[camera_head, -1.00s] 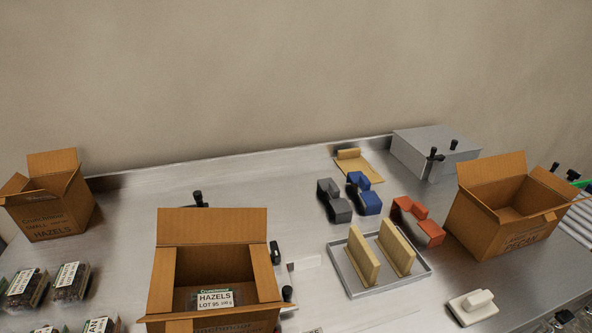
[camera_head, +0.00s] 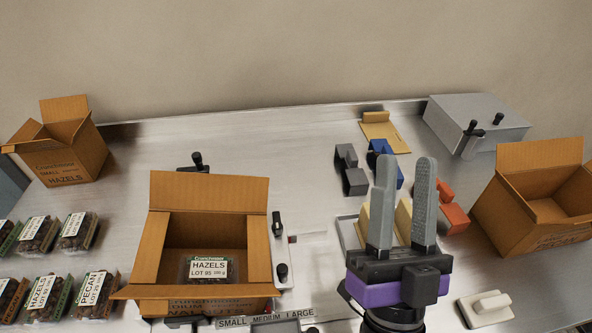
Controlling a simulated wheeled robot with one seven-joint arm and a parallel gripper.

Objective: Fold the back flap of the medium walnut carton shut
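The medium walnut carton (camera_head: 150,245) stands open at the front centre; its front print is only partly readable. Its back flap (camera_head: 209,191) stands up, leaning slightly back. Inside lies a clamshell tray labelled HAZELS LOT 95 (camera_head: 209,270). My gripper (camera_head: 405,165) is to the right of the carton, fingers pointing up in the picture. The two grey fingers are apart with nothing between them. It touches neither the carton nor the flap.
The small hazels carton (camera_head: 75,158) stands open at left, another open carton (camera_head: 525,205) at right. Several filled clamshells (camera_head: 40,235) lie at lower left. Blue (camera_head: 383,165), grey (camera_head: 350,170) and red (camera_head: 455,215) blocks and a metal box (camera_head: 475,125) lie right of centre. Behind the carton is mostly free.

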